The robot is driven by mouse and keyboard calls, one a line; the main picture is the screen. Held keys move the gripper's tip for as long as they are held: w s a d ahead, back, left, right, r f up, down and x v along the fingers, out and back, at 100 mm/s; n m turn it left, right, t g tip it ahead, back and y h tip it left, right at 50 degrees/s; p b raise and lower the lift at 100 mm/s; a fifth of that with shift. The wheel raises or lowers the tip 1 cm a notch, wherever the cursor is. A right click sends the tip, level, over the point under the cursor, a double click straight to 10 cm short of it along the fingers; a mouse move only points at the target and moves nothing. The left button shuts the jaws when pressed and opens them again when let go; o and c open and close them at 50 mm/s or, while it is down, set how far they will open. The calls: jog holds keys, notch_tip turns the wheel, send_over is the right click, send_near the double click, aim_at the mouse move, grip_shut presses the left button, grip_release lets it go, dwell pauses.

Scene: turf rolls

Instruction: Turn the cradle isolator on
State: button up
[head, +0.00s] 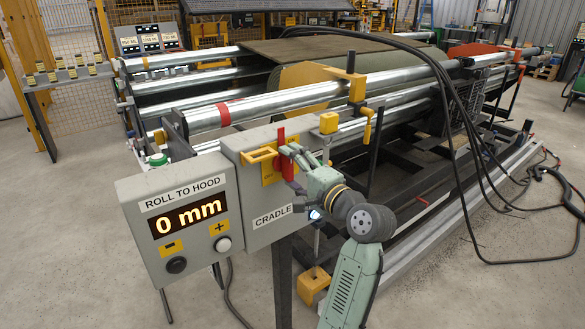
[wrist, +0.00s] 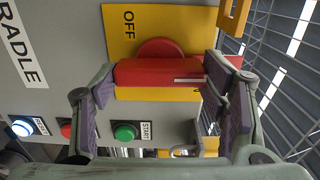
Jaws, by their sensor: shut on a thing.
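The cradle isolator is a red handle (head: 283,158) on a yellow plate on the grey box marked CRADLE (head: 252,200). In the head view the handle stands upright. In the wrist view the red handle (wrist: 155,73) lies across the picture over a round red hub, with the word OFF (wrist: 129,24) beside it on the yellow plate. My gripper (head: 293,152) is at the front of the box. In the wrist view my gripper (wrist: 155,92) has one finger at each end of the handle and is shut on it. Any ON marking is hidden.
A yellow bracket (head: 259,155) sticks out beside the isolator. A green START button (wrist: 125,131), a red button (wrist: 67,130) and a lit button (wrist: 22,127) are close by. The ROLL TO HOOD display (head: 188,217) reads 0 mm. Steel rollers stand behind.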

dwell(0.5)
jog(key=o, duration=1.1)
jog(key=shift+o, duration=0.2)
jog(key=shift+d, duration=0.1)
jog(key=v, duration=1.2)
